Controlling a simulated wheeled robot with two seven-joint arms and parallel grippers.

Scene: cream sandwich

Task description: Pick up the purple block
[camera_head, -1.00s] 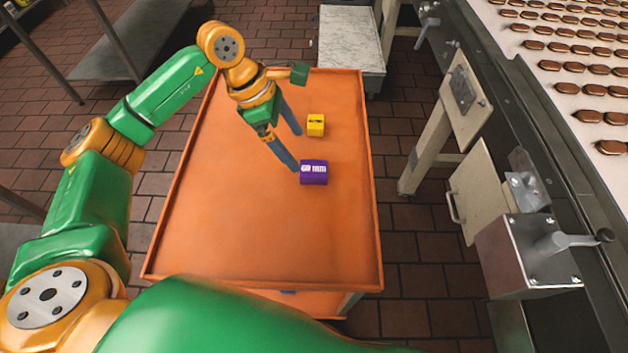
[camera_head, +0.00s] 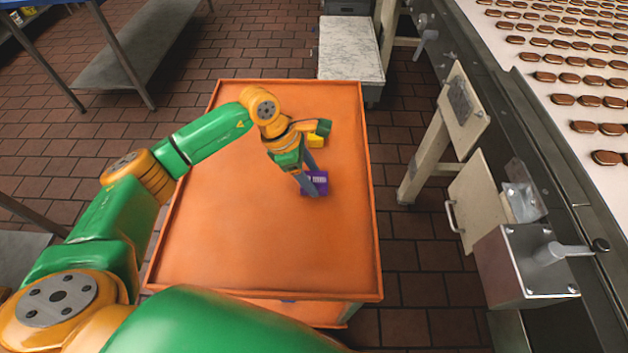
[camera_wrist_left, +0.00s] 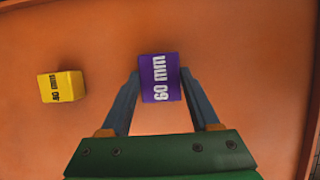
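The purple block (camera_head: 320,183), marked "60 mm" in the left wrist view (camera_wrist_left: 160,78), sits on the orange cart top (camera_head: 230,220). My left gripper (camera_head: 309,187) is down at the block, with its fingers partly covering it in the head view. In the left wrist view my left gripper (camera_wrist_left: 160,76) is open, with one fingertip on each side of the block. The gaps there are narrow, and I cannot tell whether either finger touches it. My right gripper is not in view.
A yellow block (camera_wrist_left: 62,86) stands on the cart left of the purple one in the wrist view; the arm partly hides it in the head view (camera_head: 316,141). The cart has a raised rim. A conveyor with rows of cookies (camera_head: 560,77) runs at the right.

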